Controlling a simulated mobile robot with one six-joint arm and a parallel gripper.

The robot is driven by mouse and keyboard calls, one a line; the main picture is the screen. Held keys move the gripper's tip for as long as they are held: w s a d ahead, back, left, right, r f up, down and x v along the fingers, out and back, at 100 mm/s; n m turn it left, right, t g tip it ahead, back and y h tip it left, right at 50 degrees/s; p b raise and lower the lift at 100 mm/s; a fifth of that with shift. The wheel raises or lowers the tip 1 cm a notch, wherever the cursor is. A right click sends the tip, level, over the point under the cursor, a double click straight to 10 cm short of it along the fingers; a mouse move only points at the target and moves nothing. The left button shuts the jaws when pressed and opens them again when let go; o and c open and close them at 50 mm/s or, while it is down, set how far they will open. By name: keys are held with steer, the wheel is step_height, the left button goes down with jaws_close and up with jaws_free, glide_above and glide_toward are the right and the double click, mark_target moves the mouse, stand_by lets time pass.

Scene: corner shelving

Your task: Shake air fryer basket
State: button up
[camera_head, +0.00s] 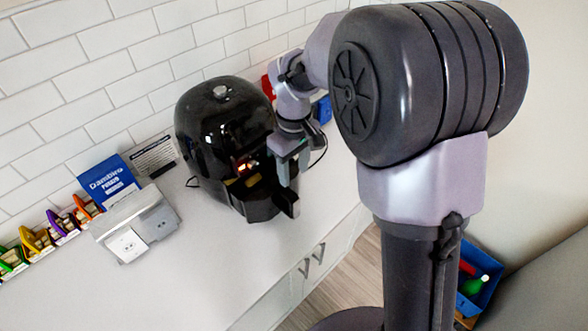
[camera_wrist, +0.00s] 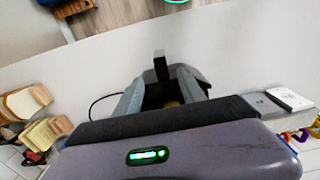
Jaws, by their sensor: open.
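The black, rounded air fryer (camera_head: 215,120) stands on the white counter against the tiled wall. Its basket (camera_head: 262,208) shows at the lower front and looks partly drawn out, with yellowish contents glimpsed inside. The dark basket handle (camera_head: 291,205) sticks out at the front right. My gripper (camera_head: 286,180) points down over the basket, close behind the handle. In the wrist view my gripper (camera_wrist: 160,86) has its two grey fingers spread apart, with the dark basket (camera_wrist: 205,82) below and between them. The handle (camera_wrist: 160,66) shows just beyond the fingertips. I cannot tell whether anything touches.
A grey-and-white box (camera_head: 135,225), a blue box (camera_head: 105,182) and several colourful holders (camera_head: 62,225) stand left of the fryer. Red and blue items sit behind my arm. The counter's front edge is near the handle; a blue bin (camera_head: 480,280) stands on the floor.

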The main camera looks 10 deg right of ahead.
mark_target(294, 208)
step_height(294, 208, down, 17)
steer(key=b, duration=0.2)
steer(key=shift+b, duration=0.3)
jaws_close()
stand_by(1.3)
